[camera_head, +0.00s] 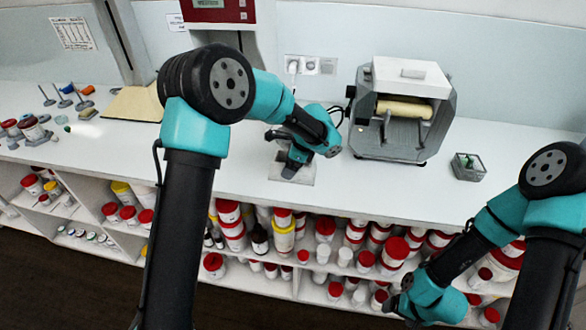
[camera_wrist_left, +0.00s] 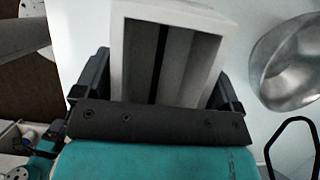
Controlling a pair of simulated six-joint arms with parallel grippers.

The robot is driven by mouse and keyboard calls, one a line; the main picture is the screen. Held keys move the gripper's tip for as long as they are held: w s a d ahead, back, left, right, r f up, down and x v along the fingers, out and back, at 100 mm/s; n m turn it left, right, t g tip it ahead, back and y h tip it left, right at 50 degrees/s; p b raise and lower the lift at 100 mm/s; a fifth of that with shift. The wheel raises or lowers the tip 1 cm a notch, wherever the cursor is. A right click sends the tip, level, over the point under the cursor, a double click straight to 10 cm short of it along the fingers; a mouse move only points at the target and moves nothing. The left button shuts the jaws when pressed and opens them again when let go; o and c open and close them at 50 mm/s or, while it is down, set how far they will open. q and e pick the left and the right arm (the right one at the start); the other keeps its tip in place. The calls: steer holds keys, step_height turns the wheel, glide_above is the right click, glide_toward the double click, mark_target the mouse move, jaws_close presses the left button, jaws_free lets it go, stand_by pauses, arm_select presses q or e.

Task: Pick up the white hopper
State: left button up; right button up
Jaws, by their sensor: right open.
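In the left wrist view a white hopper (camera_wrist_left: 205,20), box-like with sloping inner walls and a dark slot, stands between the two fingers of my left gripper (camera_wrist_left: 160,85). The fingers are wide apart along its sides; whether they press on it I cannot tell. In the head view my left gripper (camera_head: 290,165) is low over the counter, left of the mill, at a pale square shape (camera_head: 304,180) that it partly covers. My right gripper (camera_head: 398,306) is open and empty, low in front of the shelves. The mill (camera_head: 400,125) has a white block (camera_head: 410,74) on top.
A metal bowl (camera_wrist_left: 290,65) lies right of the hopper in the left wrist view. A small grey box (camera_head: 467,167) is right of the mill on the white counter (camera_head: 370,185). Shelves below hold several red-lidded jars (camera_head: 395,250). Small tools and weights lie at far left.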

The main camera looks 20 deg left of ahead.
arm_select(q)
steer(key=c, duration=0.4)
steer(key=shift+c, duration=0.3)
steer(key=shift+r, duration=2.1)
steer(key=s+d+r, duration=0.1)
steer(key=s+d, duration=0.3)
steer(key=s, duration=1.1)
steer(key=shift+s+d, duration=0.2)
